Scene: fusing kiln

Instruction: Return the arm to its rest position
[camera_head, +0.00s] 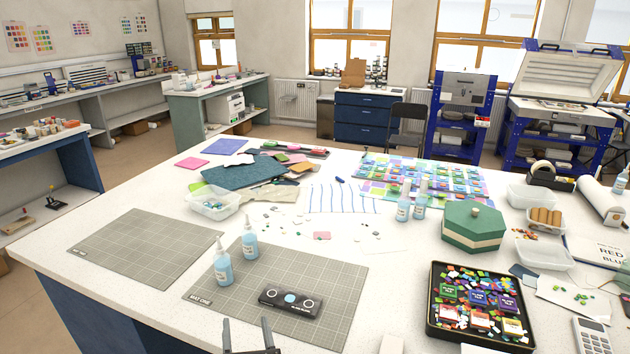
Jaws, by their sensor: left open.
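My left gripper (246,324) shows at the bottom edge, with its two dark fingers apart and nothing between them. It is over the near edge of the white table (130,302), just in front of the right grey cutting mat (325,265). The rest of my left arm is out of the picture. My right gripper is not in view.
Two blue bottles (222,262) (250,240) and a black device (290,302) stand on the right mat. The left mat (135,247) is bare. A black tray of colourful pieces (432,325) and a green hexagonal box (473,226) are at right.

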